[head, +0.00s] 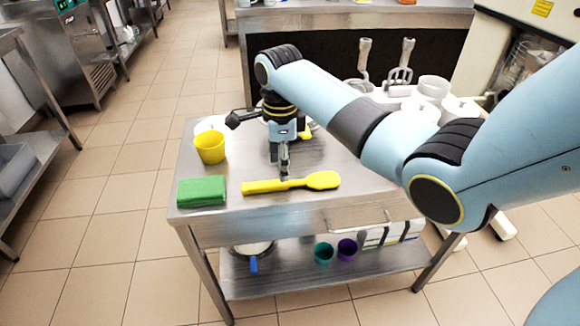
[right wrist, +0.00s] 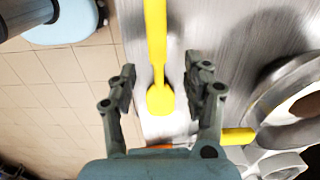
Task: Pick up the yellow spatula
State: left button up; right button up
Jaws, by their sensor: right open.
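The yellow spatula (head: 322,180) lies flat near the front edge of the steel table top, running left to right. It also shows in the right wrist view (right wrist: 156,45), running between the fingers with its rounded end towards the palm. My right gripper (head: 284,174) points down just above the spatula's middle. Its fingers (right wrist: 160,78) are open, one on each side of the spatula, with gaps between. I cannot tell how far above the table the fingertips are. My left gripper is out of view.
A green sponge (head: 202,191) lies left of the spatula, with a yellow cup (head: 210,148) behind it. A round metal dish (right wrist: 285,130) is behind my gripper. White containers (head: 433,87) stand at the back right. The lower shelf holds teal (head: 323,253) and purple (head: 347,249) cups.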

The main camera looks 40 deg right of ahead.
aim_at(292, 184)
jog(key=f, duration=0.5)
jog(key=shift+a+f, duration=0.15)
jog(key=shift+a, duration=0.1)
jog(key=shift+c, duration=0.4)
grip_shut()
